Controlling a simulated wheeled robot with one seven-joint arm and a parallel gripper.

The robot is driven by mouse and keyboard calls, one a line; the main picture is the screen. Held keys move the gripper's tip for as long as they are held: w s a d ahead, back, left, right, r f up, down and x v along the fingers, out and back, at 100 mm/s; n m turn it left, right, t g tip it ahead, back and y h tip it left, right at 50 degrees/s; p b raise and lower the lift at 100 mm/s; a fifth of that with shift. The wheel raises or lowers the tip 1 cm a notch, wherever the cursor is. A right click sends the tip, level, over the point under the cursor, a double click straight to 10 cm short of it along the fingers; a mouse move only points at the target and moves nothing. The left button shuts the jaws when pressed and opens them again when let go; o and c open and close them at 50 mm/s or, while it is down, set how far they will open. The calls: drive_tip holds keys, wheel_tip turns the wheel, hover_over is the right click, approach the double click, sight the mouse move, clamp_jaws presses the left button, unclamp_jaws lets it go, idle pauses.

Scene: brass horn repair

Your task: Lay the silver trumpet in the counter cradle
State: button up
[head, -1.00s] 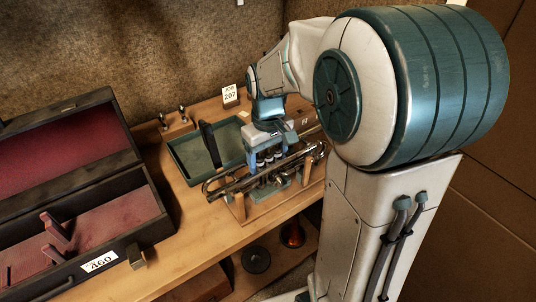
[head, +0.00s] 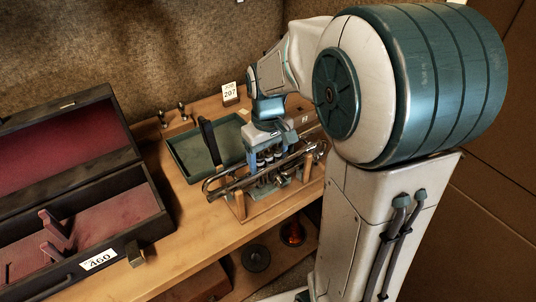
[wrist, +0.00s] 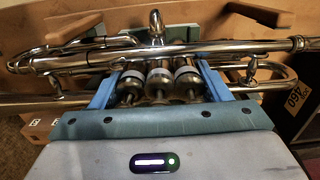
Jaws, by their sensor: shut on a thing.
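The silver trumpet (head: 222,187) lies level across the counter cradle (head: 238,207), which has upright wooden posts on a wooden base. The tubing appears at the height of the post tops; I cannot tell whether it rests on them. My gripper (head: 265,160) comes from above, its blue fingers shut on the valve block. In the wrist view, my gripper (wrist: 158,84) has one finger on each side of the trumpet's (wrist: 240,47) valves. My arm and gripper hide part of the trumpet's right end and the cradle.
A green-lined tray (head: 180,154) sits just behind and left of the cradle. A JOB 207 card (head: 229,94) stands at the back. An open case (head: 92,235) with red lining and a 460 label is at left. A lower shelf holds a dark round object (head: 256,258).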

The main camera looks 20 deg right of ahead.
drive_tip(key=o, duration=1.4)
drive_tip(key=shift+f, duration=0.1)
wheel_tip(320, 180, up, 14)
drive_tip(key=shift+f, duration=0.1)
